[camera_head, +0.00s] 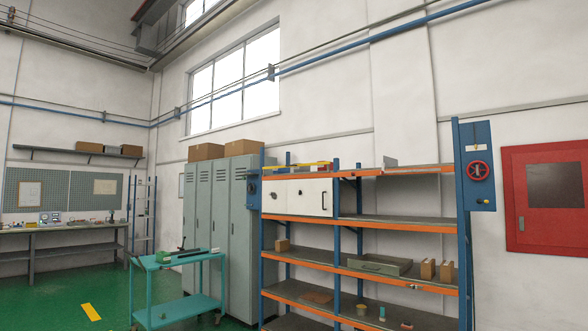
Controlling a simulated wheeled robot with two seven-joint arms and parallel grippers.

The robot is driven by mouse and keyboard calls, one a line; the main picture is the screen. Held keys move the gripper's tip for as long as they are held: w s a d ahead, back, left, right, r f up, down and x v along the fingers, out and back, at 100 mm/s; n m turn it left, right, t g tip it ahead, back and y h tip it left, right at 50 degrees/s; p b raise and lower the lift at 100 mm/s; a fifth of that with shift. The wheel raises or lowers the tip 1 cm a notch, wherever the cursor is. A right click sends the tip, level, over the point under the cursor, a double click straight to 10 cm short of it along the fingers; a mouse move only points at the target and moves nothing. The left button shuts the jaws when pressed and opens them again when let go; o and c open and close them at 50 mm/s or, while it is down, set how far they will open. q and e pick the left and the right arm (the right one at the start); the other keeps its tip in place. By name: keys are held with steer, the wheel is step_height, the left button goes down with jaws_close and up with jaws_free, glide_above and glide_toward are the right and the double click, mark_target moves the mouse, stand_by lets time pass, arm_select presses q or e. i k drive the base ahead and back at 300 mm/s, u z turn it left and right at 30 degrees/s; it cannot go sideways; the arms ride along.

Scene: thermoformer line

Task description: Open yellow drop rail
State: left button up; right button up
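A thin yellow rail (300,165) runs along the top level of the orange and blue shelving rack, above a white cabinet. It lies roughly level, and small items sit behind it, partly hidden. Whether it is latched is too small to tell. Neither of my grippers shows in the head view.
The rack (400,222) holds a white cabinet (297,197), a grey tray (380,264) and several small boxes. A teal cart (180,260) stands left of it, before grey lockers (222,215). A blue panel with a red handwheel (477,170) is at the right.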

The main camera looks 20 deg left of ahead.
mark_target(327, 163)
steer(key=u, duration=0.25)
steer(key=i, duration=0.65)
steer(key=u, duration=0.9)
steer(key=i, duration=2.3)
steer(key=u, duration=0.15)
steer(key=i, duration=2.05)
steer(key=z, duration=1.3)
steer(key=i, duration=1.4)
steer(key=z, duration=0.7)
